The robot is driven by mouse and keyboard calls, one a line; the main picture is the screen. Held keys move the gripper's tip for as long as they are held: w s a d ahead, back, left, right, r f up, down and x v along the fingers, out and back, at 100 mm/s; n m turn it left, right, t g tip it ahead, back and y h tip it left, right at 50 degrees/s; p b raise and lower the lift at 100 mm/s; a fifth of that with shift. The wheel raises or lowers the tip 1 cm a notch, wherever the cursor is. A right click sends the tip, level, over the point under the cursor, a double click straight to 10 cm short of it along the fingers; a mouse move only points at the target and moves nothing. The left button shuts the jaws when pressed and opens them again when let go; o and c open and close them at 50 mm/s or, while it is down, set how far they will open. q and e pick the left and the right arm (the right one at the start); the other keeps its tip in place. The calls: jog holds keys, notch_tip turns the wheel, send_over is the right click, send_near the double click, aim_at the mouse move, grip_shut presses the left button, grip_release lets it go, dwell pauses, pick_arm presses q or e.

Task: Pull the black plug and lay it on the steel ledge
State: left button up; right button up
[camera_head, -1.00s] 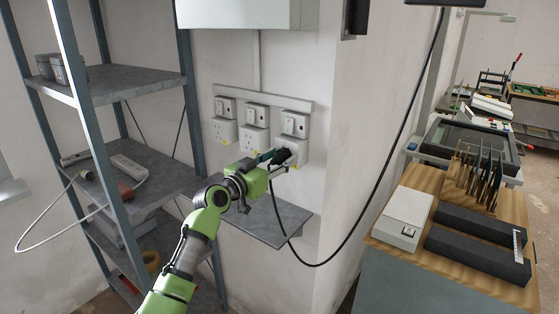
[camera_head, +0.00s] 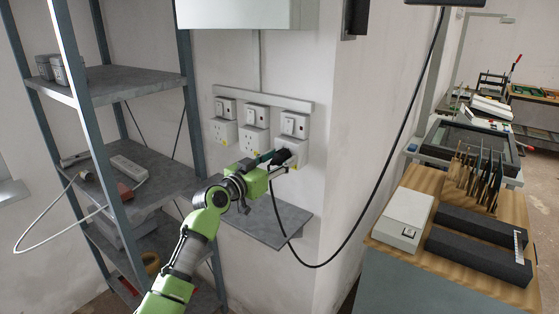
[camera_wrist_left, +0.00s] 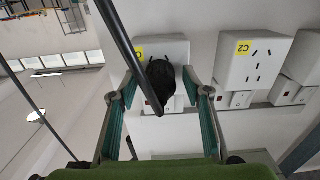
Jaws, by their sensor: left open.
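The black plug (camera_head: 283,157) sits in the rightmost wall socket (camera_head: 298,146). Its black cable hangs down, loops and rises to the right. My left gripper (camera_head: 278,163) is at the plug, with its arm coming from below. In the left wrist view the plug (camera_wrist_left: 160,79) is between the two open fingers (camera_wrist_left: 163,95), with a visible gap on both sides. The cable crosses close in front of the left finger. The steel ledge (camera_head: 268,221) is on the wall below the sockets and is empty where it shows. My right gripper is not in view.
Two more sockets (camera_head: 254,139) are to the left of the plugged one. A metal shelf rack (camera_head: 140,90) stands at the left. A wooden-topped bench (camera_head: 420,185) with a white box and dark blocks stands at the right. The wall corner is just right of the sockets.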

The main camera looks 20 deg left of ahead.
aim_at(273, 163)
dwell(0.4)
pick_arm(q)
grip_shut()
jog(key=shift+p+v, duration=0.6)
jog(key=shift+v, duration=2.4)
